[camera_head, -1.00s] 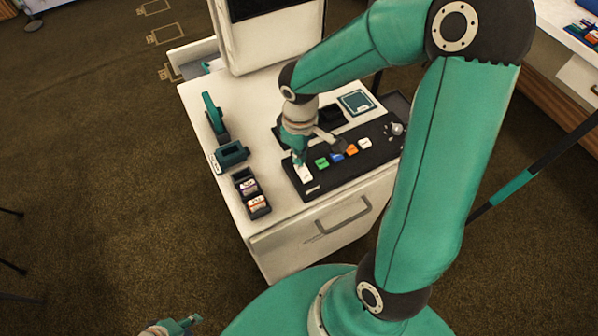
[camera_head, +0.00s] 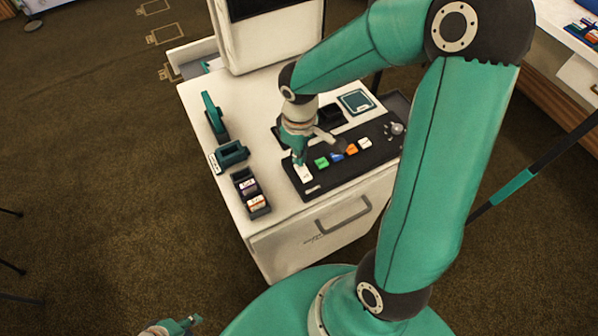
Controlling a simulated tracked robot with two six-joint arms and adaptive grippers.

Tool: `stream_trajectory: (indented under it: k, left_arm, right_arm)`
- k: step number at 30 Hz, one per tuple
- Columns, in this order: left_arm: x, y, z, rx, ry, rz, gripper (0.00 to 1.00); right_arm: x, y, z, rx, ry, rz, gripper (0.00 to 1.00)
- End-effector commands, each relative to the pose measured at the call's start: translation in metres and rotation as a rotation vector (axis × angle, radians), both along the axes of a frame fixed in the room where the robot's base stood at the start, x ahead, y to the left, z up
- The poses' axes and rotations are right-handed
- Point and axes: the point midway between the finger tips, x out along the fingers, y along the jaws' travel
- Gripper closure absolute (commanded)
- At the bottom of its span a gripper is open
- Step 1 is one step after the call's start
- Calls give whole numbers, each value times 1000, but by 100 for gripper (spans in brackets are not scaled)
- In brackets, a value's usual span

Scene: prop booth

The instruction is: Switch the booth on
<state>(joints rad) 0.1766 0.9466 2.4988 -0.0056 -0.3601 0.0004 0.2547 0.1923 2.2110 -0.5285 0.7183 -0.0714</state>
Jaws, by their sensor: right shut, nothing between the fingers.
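The booth is a white cabinet (camera_head: 195,98) with a dark screen at its back. A black control panel (camera_head: 327,185) lies on its top. The panel has a row of buttons: white (camera_head: 304,174), green (camera_head: 321,163), blue (camera_head: 337,157), orange (camera_head: 351,150) and another white one (camera_head: 365,143). A small metallic control (camera_head: 394,129) sits at the panel's right end. My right gripper (camera_head: 299,161) is shut and empty, pointing down at the leftmost white button; I cannot tell whether it touches. My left gripper (camera_head: 183,324) is at the bottom edge, away from the booth, mostly cut off.
A teal handled tool (camera_head: 213,112), a teal holder (camera_head: 231,153) and a black tray (camera_head: 258,210) with labelled rolls stand on the cabinet's left side. A teal square pad (camera_head: 356,101) lies behind the panel. A drawer handle (camera_head: 343,214) is on the front. My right arm covers much of the right side.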

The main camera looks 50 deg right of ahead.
Motion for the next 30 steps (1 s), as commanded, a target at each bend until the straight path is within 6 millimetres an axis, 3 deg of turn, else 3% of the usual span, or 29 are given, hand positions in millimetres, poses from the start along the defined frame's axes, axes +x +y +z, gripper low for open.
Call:
stream_trajectory:
  k: [30]
  left_arm:
    - [0, 0, -15, 0, 0, 0, 65]
  right_arm:
    - [0, 1, -16, 0, 0, 2, 100]
